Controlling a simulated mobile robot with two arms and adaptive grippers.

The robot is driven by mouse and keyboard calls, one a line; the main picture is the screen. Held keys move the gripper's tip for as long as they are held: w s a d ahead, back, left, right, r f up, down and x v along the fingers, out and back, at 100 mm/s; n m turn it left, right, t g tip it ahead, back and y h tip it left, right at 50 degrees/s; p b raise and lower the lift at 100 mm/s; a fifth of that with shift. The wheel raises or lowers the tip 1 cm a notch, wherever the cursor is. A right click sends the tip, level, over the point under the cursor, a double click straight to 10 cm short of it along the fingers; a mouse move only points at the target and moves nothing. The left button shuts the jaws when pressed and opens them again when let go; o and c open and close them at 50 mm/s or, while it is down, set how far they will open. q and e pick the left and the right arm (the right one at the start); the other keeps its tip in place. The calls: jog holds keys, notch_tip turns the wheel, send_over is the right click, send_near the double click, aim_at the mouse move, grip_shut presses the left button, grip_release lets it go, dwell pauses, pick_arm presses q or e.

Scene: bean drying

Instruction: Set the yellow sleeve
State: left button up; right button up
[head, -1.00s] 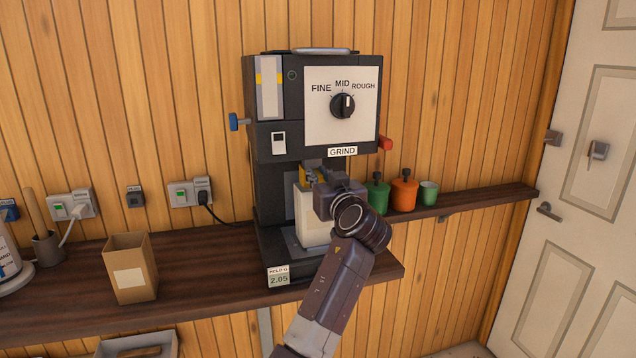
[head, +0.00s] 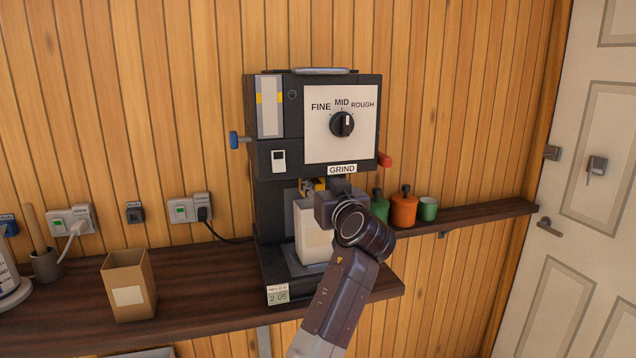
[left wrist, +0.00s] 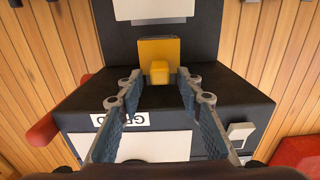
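The yellow sleeve (head: 307,186) is under the front head of the black grinder (head: 272,215), partly hidden by my left gripper in the head view. In the left wrist view the grinder appears upside down, and the sleeve (left wrist: 158,47) is a yellow plate with a small block sticking out towards the camera. My left gripper (left wrist: 157,80) is open, with one finger on each side of that block and visible gaps between. The fingers do not appear to touch it. In the head view my left gripper (head: 316,190) is just below the GRIND label. My right gripper is not in view.
A pale tall container (head: 313,238) stands under the grinder head, close below my gripper. A red handle (head: 384,160) juts from the grinder's right side. Green and orange canisters (head: 403,208) stand on the right shelf. A cardboard box (head: 130,284) stands on the left shelf.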

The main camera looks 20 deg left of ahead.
pick_arm(q)
jog(key=v, duration=0.6)
jog(key=shift+s+d, duration=0.25)
jog(key=shift+s, duration=0.05)
